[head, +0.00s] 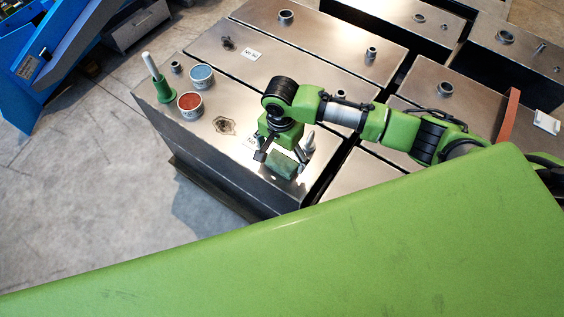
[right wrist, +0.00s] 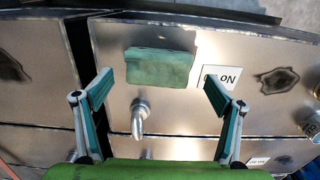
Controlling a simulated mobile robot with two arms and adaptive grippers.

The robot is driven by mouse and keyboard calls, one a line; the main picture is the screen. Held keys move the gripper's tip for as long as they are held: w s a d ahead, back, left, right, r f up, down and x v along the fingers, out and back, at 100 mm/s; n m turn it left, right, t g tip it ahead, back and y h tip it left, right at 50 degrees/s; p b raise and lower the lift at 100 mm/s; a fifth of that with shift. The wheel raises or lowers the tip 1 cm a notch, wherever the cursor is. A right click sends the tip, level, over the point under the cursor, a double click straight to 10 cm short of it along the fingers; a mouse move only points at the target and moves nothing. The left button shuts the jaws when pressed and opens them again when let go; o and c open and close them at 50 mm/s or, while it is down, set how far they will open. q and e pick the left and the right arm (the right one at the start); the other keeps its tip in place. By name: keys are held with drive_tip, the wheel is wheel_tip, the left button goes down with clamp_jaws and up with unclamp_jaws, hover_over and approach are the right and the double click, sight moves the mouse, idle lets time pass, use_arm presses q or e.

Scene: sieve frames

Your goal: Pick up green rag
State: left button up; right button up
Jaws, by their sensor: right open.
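The green rag (head: 284,165) is a small folded block lying flat on the metal top near its front edge. In the right wrist view the rag (right wrist: 159,67) lies ahead of and between the fingertips, apart from both. My right gripper (head: 276,155) points down at the rag in the head view; its fingers are spread and empty. The open fingers also show in the right wrist view (right wrist: 159,85). A metal fitting (right wrist: 139,118) stands just beside the rag, between the fingers. My left gripper is not in view.
A blue-topped can (head: 201,77), a red-topped can (head: 190,105) and a green holder with a white handle (head: 161,86) stand at the left. A white label (right wrist: 222,77) lies beside the rag. Dark gaps separate the metal boxes, with several fittings on top.

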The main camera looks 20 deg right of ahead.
sight(282, 160)
wheel_tip(282, 160, down, 3)
drive_tip(key=shift+s+d+r, duration=0.1)
drive_tip(key=shift+r, duration=0.05)
drive_tip(key=shift+f, duration=0.5)
drive_tip(key=c, duration=1.1)
drive_tip(key=shift+c, duration=0.6)
drive_tip(key=shift+r, duration=0.45)
wheel_tip(282, 160, up, 2)
drive_tip(key=shift+r, duration=0.2)
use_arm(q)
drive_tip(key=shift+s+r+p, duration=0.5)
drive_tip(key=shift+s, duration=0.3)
use_arm(e)
drive_tip(key=s+a+r, duration=0.2)
drive_tip(key=s+r, duration=0.7)
drive_tip(key=s, duration=0.4)
drive_tip(key=shift+s+a+r, duration=0.35)
drive_tip(key=shift+r, duration=0.05)
